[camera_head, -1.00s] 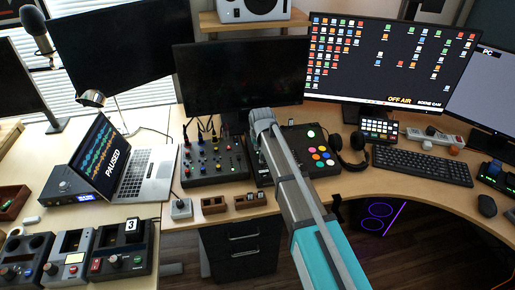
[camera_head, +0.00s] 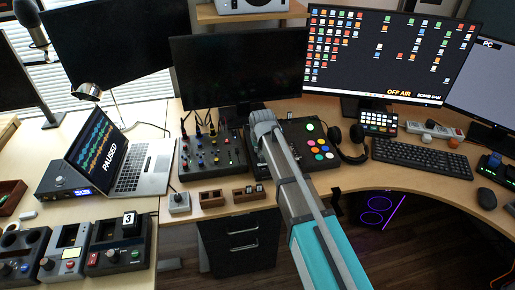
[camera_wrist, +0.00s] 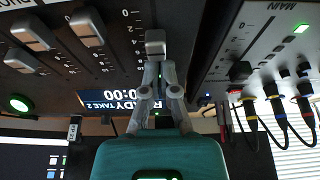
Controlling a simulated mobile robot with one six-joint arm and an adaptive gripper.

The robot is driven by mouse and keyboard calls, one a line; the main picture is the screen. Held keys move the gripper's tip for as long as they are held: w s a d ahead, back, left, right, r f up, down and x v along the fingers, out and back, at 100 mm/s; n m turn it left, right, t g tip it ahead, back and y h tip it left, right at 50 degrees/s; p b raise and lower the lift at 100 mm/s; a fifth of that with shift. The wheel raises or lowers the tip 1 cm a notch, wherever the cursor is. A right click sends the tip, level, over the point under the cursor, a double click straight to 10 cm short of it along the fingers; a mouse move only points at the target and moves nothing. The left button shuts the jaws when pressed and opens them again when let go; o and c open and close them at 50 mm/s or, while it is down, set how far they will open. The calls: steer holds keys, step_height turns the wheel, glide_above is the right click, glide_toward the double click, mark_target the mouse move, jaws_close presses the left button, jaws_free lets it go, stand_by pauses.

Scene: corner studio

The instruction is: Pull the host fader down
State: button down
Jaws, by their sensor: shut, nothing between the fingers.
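My gripper (camera_head: 262,122) is over the black console with coloured pads (camera_head: 291,133), and my arm hides the console's left part. In the wrist view the narrow grey fingers (camera_wrist: 158,92) are shut with nothing between them. A grey fader cap (camera_wrist: 155,41) is right at the fingertips, on a slot with a numbered scale; whether they touch I cannot tell. More grey fader caps (camera_wrist: 31,34) stand on the left of that view. I cannot read a host label on any of them, so which one is the host fader is unclear.
The mixer (camera_head: 212,155) with plugged cables stands close on the left; its cables (camera_wrist: 273,120) show at the right of the wrist view. Headphones (camera_head: 352,143) lie to the right. A dark monitor (camera_head: 235,70) stands behind. Small wooden boxes (camera_head: 249,193) sit near the desk edge.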

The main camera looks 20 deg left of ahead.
mark_target(259, 154)
steer(key=shift+s+d, duration=0.4)
steer(key=shift+s, duration=0.3)
steer(key=shift+s+d, duration=0.4)
steer(key=shift+s, duration=0.25)
steer(key=shift+w+a, duration=0.25)
steer(key=shift+w, duration=0.35)
steer(key=w+a, duration=0.2)
steer(key=w, duration=0.1)
steer(key=p+v, duration=0.2)
steer(key=v, duration=0.1)
steer(key=shift+s+d+p, duration=0.15)
steer(key=shift+s+p, duration=0.15)
steer(key=shift+p, duration=0.05)
steer(key=p+v, duration=0.6)
steer(key=v, duration=0.1)
steer(key=shift+p, duration=0.35)
